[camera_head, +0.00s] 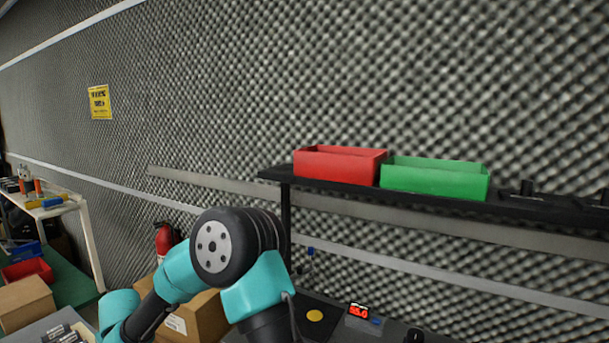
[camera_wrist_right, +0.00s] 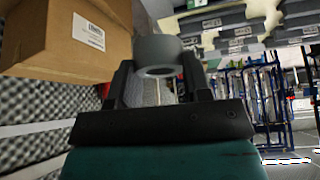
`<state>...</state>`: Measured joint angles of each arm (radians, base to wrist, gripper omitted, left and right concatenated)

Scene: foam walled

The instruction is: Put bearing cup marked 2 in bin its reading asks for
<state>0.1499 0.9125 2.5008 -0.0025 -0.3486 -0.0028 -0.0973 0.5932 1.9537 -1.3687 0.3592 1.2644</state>
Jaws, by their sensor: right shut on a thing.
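In the right wrist view my right gripper (camera_wrist_right: 158,66) is shut on a grey, round, ring-like bearing cup (camera_wrist_right: 160,47), held between its two black fingers. No mark shows on the cup's visible side. In the head view a red bin (camera_head: 338,166) and a green bin (camera_head: 434,179) stand side by side on a black shelf, the red one on the left. Neither gripper shows in the head view, and my left gripper is not in view.
The black shelf (camera_head: 274,174) carries dark items at its right end. Cardboard boxes (camera_head: 201,318) and a red extinguisher (camera_head: 164,240) stand behind my teal arm. A cardboard box (camera_wrist_right: 70,40) also fills the wrist view's upper left.

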